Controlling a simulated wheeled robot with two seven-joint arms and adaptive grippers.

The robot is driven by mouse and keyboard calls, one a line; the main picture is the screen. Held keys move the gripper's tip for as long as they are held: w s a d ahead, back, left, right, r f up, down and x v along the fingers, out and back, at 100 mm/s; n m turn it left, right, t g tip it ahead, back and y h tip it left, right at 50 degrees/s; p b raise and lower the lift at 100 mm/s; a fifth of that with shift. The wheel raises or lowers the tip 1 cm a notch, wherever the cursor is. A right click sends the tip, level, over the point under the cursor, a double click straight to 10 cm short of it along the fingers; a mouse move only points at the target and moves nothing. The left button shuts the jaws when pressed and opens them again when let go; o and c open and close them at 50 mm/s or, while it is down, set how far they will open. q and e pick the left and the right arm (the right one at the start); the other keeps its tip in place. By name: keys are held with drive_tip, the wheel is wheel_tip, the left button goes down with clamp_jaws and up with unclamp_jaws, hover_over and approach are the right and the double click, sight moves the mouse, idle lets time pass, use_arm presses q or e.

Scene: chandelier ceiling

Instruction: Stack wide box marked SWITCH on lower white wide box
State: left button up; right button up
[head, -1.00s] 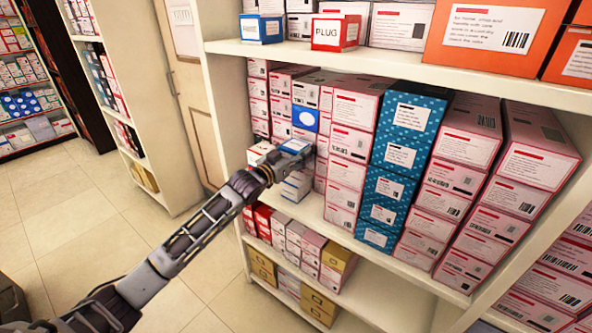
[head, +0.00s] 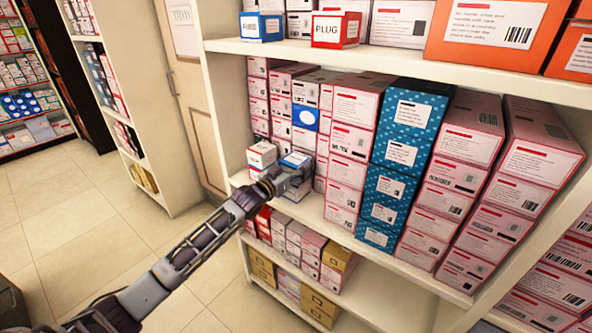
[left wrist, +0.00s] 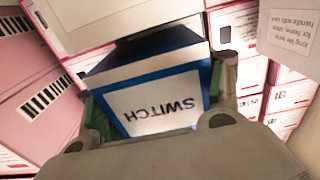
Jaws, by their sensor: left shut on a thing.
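My left gripper (head: 290,180) is at the front of the middle shelf, its fingers on either side of a blue box with a white label. In the left wrist view this box (left wrist: 165,95) reads SWITCH, upside down in the picture, and sits between the fingers. In the head view the blue-topped box (head: 296,160) shows just above the gripper, its lower part hidden by it. A white box (head: 262,154) stands just left of it. I cannot tell what lies directly under the SWITCH box. My right gripper is not in view.
Pink-and-white stacks (head: 350,140) and a blue patterned stack (head: 405,150) stand to the right. The upper shelf (head: 400,65) overhangs. Boxes (head: 290,240) fill the shelf below. The floor (head: 100,220) is clear at left.

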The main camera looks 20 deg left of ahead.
use_arm(q)
drive_tip(key=shift+w+d+f, duration=0.1)
drive_tip(key=shift+w+f, duration=0.1)
drive_tip(key=shift+f, duration=0.25)
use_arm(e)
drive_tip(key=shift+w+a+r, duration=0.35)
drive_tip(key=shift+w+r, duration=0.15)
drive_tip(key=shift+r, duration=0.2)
use_arm(q)
drive_tip(key=shift+f, duration=0.15)
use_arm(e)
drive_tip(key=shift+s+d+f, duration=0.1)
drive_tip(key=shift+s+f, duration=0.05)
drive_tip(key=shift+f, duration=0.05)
use_arm(q)
drive_tip(key=o, duration=1.1)
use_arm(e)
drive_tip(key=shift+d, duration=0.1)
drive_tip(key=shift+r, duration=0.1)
